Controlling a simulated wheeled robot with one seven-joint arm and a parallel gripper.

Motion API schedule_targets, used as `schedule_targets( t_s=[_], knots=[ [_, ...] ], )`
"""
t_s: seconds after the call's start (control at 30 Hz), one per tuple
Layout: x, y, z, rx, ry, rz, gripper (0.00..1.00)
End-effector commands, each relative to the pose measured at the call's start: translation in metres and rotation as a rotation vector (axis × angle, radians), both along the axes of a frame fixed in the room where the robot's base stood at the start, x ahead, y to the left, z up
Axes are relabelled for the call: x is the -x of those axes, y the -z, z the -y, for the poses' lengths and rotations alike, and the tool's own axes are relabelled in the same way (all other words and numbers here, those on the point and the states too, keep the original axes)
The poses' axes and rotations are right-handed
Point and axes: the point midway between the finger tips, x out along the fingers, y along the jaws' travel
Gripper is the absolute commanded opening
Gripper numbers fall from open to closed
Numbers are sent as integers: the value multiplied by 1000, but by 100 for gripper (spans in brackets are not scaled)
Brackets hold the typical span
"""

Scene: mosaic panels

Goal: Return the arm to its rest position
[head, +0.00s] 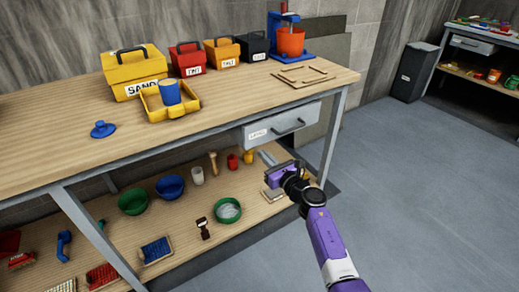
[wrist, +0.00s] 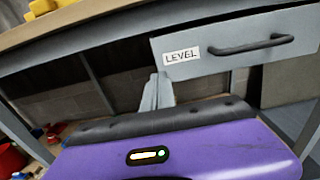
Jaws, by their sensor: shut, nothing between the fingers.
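My purple arm (head: 325,240) reaches in from the lower right in the head view. My gripper (head: 265,158) is in front of the workbench, just below the closed grey drawer (head: 262,134). Its two pale fingers are together with nothing between them; they also show in the wrist view (wrist: 157,92), below the drawer with the LEVEL label (wrist: 182,56). The gripper looks apart from the drawer and its handle (head: 288,127). The gripper body hides part of the lower shelf.
The bench top (head: 230,110) holds a yellow tray (head: 172,109) with a blue cup, labelled boxes and a blue stand with an orange bucket (head: 290,42). The lower shelf (head: 180,215) holds bowls, cups and brushes. The floor at right (head: 425,190) is clear.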

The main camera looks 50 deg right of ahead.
Motion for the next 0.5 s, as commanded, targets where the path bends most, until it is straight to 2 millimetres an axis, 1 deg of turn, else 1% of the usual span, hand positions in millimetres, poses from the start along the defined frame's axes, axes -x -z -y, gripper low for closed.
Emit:
schedule_targets(
  t_s=[0.03,0.2,0.33,0.5],
  knots=[
    [10,0,-1,1,2,-1,0],
    [33,0,-8,1,0,-1,0],
    [43,0,-10,1,0,0,0],
    [46,0,-11,1,0,0,0]
  ],
)
